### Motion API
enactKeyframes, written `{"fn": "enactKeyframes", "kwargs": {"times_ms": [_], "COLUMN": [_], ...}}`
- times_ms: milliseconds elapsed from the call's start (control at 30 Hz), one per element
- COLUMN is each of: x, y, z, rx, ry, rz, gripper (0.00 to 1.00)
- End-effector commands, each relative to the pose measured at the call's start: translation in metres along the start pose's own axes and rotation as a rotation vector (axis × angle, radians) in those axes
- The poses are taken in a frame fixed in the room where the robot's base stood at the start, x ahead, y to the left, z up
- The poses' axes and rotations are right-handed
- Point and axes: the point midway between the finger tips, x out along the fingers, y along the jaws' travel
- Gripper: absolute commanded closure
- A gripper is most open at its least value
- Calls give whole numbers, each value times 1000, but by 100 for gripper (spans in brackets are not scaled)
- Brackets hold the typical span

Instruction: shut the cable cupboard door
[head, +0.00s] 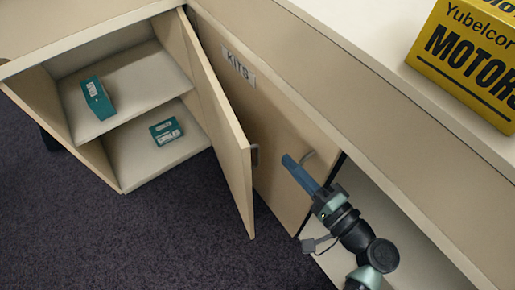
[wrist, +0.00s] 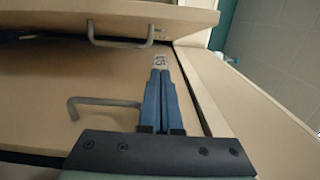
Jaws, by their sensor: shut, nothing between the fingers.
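An open cupboard door (head: 222,125) stands swung out from the left compartment, its handle (head: 255,155) on the side facing my gripper. No label for cables is readable on it. Its handle also shows at the top of the wrist view (wrist: 122,38). My gripper (head: 286,160) is shut and empty. It is in front of the neighbouring door marked KITS (head: 275,130), close beside that door's handle (head: 308,160). In the wrist view the blue fingers (wrist: 160,72) point toward the open door's side, with the KITS door behind. I cannot tell whether they touch anything.
The left compartment has a shelf (head: 140,75) with a teal box (head: 98,98); another teal box (head: 166,131) lies below. An open compartment (head: 400,235) is at right. A yellow motors box (head: 470,60) sits on the counter (head: 370,45). Dark carpet (head: 130,240) is clear at front left.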

Motion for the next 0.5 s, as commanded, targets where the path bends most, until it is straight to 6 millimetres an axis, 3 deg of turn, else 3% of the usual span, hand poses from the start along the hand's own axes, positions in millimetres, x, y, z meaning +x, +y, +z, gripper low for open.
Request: {"fn": "enactKeyframes", "kwargs": {"times_ms": [267, 500], "x": [61, 67], "y": [0, -1], "z": [1, 32], "rx": [-2, -1], "ry": [-4, -1], "rz": [1, 1], "gripper": [100, 100]}}
